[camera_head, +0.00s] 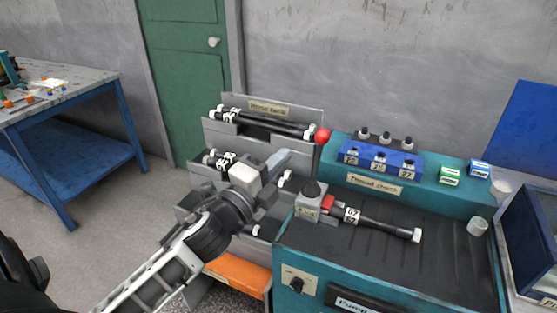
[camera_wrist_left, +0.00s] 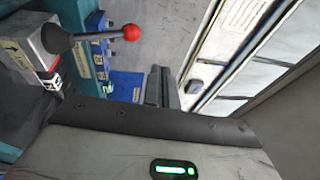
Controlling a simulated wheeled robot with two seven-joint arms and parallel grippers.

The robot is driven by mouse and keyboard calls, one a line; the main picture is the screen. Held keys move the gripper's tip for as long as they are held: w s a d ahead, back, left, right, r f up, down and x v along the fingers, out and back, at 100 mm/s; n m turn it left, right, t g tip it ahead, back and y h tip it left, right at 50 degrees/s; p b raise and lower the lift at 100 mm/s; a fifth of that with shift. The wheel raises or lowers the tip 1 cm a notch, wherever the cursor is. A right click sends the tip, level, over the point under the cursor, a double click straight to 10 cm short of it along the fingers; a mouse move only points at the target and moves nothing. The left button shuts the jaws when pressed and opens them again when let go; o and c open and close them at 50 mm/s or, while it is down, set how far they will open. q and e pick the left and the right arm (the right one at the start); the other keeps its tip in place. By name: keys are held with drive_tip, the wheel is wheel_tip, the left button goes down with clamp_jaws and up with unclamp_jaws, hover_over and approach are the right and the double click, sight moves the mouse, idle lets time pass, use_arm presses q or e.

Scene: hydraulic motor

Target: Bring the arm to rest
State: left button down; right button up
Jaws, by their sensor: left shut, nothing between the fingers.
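My left arm reaches in from the lower left in the head view. Its gripper (camera_head: 282,158) is shut and empty in front of the hose rack, left of the lever. In the left wrist view its dark fingers (camera_wrist_left: 160,86) are together with nothing between them. A lever with a red ball knob (camera_head: 322,135) stands upright on a grey block (camera_head: 312,204) at the bench's left edge; the knob also shows in the left wrist view (camera_wrist_left: 131,32). My right gripper is not in view.
The grey hose rack (camera_head: 264,106) holds black hoses, partly hidden by my arm. A hose (camera_head: 385,227) lies on the teal bench (camera_head: 285,245) by a red clamp (camera_head: 328,203). The blue thread-check block (camera_head: 381,161) is behind. A table (camera_head: 60,95) stands left; the floor between is clear.

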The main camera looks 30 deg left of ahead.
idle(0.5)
use_arm(q)
drive_tip(key=s+d+f+n+g, duration=0.3)
drive_tip(key=s+d+f+n, duration=0.1)
drive_tip(key=f, duration=0.5)
drive_tip(key=s+d+f+n+g+h, duration=0.1)
drive_tip(key=s+d+f+n+g, duration=0.2)
drive_tip(key=s+f+n, duration=0.4)
drive_tip(key=s+d+f+n+g, duration=0.3)
drive_tip(key=s+d+f+n, duration=0.2)
drive_tip(key=f, duration=0.6)
drive_tip(key=shift+s+n+g+h, duration=0.3)
drive_tip(key=shift+s+g, duration=0.1)
